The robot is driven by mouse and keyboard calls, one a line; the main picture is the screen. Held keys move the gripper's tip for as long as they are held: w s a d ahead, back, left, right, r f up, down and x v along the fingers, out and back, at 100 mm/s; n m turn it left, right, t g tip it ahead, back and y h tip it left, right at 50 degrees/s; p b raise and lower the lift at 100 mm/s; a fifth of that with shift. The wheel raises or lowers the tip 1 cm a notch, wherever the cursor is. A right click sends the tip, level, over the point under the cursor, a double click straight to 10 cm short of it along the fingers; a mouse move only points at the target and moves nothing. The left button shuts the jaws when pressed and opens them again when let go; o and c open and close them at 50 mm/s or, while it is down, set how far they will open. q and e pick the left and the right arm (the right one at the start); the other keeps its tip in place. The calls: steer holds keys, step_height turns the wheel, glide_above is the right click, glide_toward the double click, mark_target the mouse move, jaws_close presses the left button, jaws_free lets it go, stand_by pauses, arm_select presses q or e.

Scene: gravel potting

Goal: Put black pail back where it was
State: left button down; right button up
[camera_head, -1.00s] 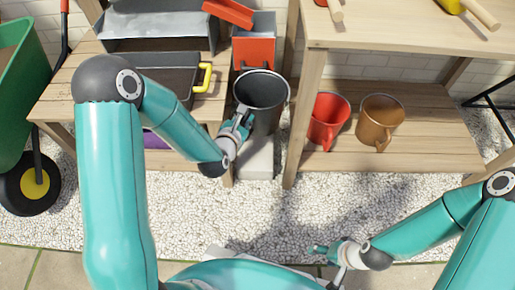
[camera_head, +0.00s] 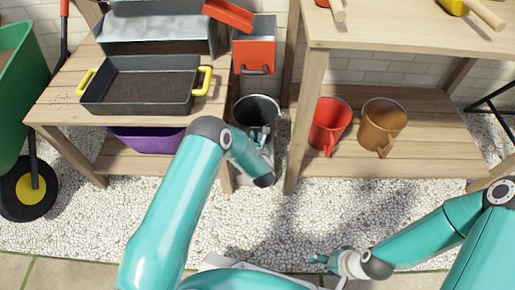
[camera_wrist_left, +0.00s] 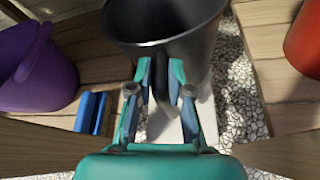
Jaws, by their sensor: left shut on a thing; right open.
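The black pail (camera_head: 257,109) is upright in the gap between the two wooden tables. In the left wrist view the pail (camera_wrist_left: 165,22) fills the top middle, with its handle between my fingers. My left gripper (camera_head: 262,138) is shut on the pail's near side; it also shows in the left wrist view (camera_wrist_left: 160,88). A pale block (camera_wrist_left: 190,120) shows below the pail; whether the pail touches it I cannot tell. My right gripper (camera_head: 322,259) is open and empty over the gravel at the lower middle.
A red mug (camera_head: 329,124) and a brown mug (camera_head: 382,124) stand on the right lower shelf. A black tray (camera_head: 140,85) with yellow handles sits on the left table. A purple bucket (camera_head: 145,139) is below it. A red-fronted box (camera_head: 254,55) is behind the pail.

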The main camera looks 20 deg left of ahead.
arm_select(q)
step_height(320, 180, down, 6)
steer(key=shift+r+b, duration=0.25)
steer(key=shift+b, duration=0.75)
steer(key=c, duration=1.1)
jaws_free()
